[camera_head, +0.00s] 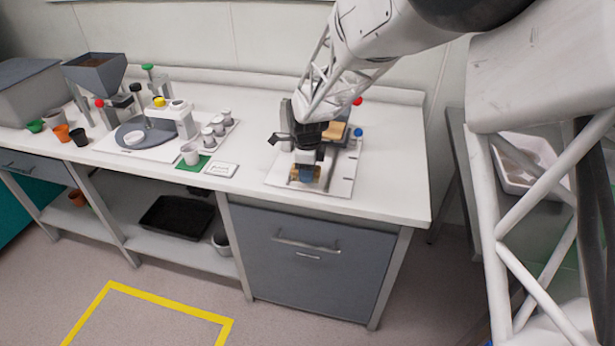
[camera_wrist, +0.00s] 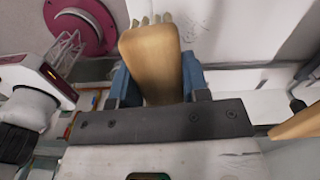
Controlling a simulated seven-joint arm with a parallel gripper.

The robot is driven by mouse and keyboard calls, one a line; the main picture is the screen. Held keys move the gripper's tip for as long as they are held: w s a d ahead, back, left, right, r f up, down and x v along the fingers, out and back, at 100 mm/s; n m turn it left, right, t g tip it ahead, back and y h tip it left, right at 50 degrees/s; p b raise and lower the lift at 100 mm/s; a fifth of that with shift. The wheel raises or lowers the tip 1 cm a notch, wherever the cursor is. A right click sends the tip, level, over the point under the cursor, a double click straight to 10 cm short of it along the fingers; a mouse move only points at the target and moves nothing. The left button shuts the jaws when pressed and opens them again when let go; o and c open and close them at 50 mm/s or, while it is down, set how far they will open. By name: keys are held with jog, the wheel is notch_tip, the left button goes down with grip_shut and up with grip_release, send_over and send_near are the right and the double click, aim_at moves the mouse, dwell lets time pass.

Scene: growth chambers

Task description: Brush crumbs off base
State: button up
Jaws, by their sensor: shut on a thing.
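A light wooden brush (camera_wrist: 152,65) sits between my blue gripper fingers (camera_wrist: 160,85) in the wrist view, with pale bristles at its far end. My gripper (camera_head: 306,174) is shut on it, pointing down over the front of the white base plate (camera_head: 341,184) at the right end of the bench. Whether the bristles touch the plate is not clear. A device with a wooden top (camera_head: 337,131) stands on the back of the plate, partly hidden by my arm. I cannot make out any crumbs.
A small white box (camera_head: 221,169), a green mat (camera_head: 193,163) and a white cup (camera_head: 190,153) stand to the left. The bench's right end is clear.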

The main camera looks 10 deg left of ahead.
jog(key=shift+r, duration=2.2)
jog(key=shift+f, duration=0.2)
jog(key=shift+f, duration=0.15)
